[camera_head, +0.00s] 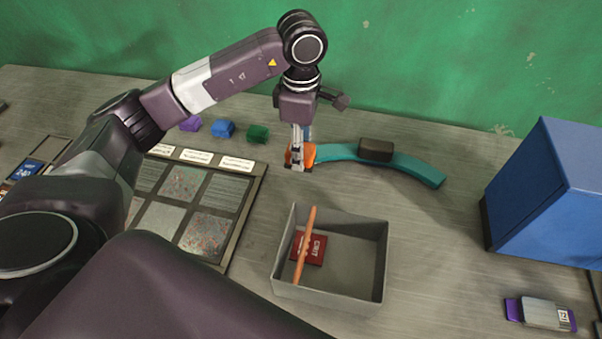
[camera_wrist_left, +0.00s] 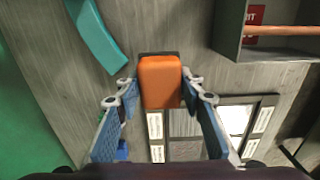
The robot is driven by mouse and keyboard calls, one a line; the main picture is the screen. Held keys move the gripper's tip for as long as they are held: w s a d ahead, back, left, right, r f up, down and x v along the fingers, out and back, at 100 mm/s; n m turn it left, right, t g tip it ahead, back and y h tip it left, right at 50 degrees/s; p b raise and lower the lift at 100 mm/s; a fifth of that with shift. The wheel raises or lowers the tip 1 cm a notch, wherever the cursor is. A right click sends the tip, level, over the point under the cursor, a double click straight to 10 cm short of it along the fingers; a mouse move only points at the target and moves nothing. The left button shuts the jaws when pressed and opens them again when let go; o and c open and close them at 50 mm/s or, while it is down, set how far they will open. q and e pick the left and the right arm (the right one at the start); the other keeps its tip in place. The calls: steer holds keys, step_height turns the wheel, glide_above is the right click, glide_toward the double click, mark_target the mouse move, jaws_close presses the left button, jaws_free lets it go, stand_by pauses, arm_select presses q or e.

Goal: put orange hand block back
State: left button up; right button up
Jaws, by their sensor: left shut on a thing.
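The orange hand block (camera_head: 309,153) is between the fingers of my left gripper (camera_head: 299,161), at the left end of a teal curved piece (camera_head: 413,167). In the left wrist view the orange block (camera_wrist_left: 160,82) sits between both fingertips, with the gripper shut on it. A dark edge shows just beyond the block there. I cannot tell whether the block touches the table or hangs just above it. The teal piece (camera_wrist_left: 97,36) lies beside the block, with a gap between them in the wrist view. My right gripper is not in view.
A dark block (camera_head: 376,150) rests on the teal piece. Purple (camera_head: 190,123), blue (camera_head: 223,129) and green (camera_head: 258,134) blocks stand left. A grey bin (camera_head: 372,292) holds a red card and an orange rod. A compartment tray (camera_head: 236,222) and blue box (camera_head: 545,190) flank it.

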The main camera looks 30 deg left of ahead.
arm_select(q)
step_height(320, 180, down, 9)
steer(key=shift+f+p, duration=0.15)
steer(key=shift+p, duration=0.65)
steer(key=shift+f, duration=0.1)
steer(key=o, duration=1.1)
steer(key=shift+r, duration=0.5)
step_height(320, 180, up, 11)
steer(key=shift+f+b, duration=0.2)
steer(key=shift+b, duration=1)
steer(key=shift+s+r, duration=0.1)
steer(key=shift+r, duration=0.25)
